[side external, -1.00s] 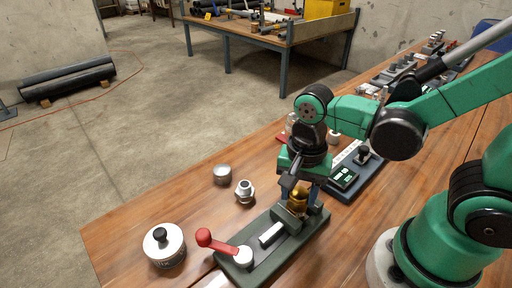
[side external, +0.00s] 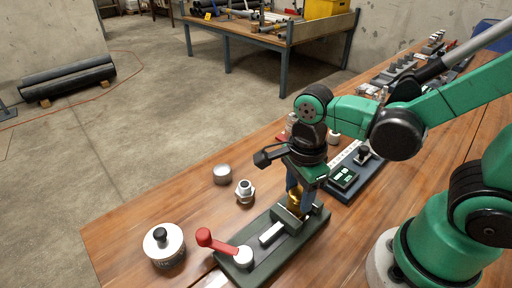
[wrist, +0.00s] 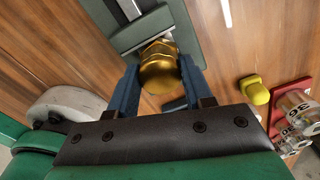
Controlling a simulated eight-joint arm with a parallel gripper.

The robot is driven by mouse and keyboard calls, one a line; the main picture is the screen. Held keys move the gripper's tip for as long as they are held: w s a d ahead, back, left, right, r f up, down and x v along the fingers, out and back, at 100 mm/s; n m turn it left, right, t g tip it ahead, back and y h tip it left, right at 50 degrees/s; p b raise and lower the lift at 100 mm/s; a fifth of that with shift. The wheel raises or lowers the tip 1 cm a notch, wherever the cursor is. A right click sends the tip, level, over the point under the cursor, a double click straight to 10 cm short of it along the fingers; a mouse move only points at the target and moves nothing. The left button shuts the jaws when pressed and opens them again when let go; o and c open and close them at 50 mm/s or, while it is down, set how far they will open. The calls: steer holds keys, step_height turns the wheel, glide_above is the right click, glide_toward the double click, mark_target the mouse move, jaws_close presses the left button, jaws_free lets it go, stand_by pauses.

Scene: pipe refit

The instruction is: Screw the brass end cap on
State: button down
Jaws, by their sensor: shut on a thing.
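The brass end cap (side external: 295,202) stands at the vise (side external: 272,243) on the workbench. In the wrist view the brass cap (wrist: 159,68) is between the two blue fingers of my gripper (wrist: 158,82). My gripper (side external: 301,195) points down and is shut on the cap. The vise, a grey-green base with a red-handled lever (side external: 216,242), lies under and in front of it. The fitting below the cap is mostly hidden, so I cannot tell how the threads sit.
A metal hex fitting (side external: 245,191), a grey round piece (side external: 222,174) and a white pot with a black knob (side external: 164,245) stand left of the vise. A dark tray with a green display (side external: 343,177) lies behind right. A yellow piece (wrist: 254,90) shows in the wrist view.

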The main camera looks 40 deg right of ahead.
steer(key=m, duration=0.6)
steer(key=c, duration=0.6)
jaws_free()
steer(key=shift+o, duration=0.2)
steer(key=n, duration=0.5)
steer(key=shift+n, duration=0.5)
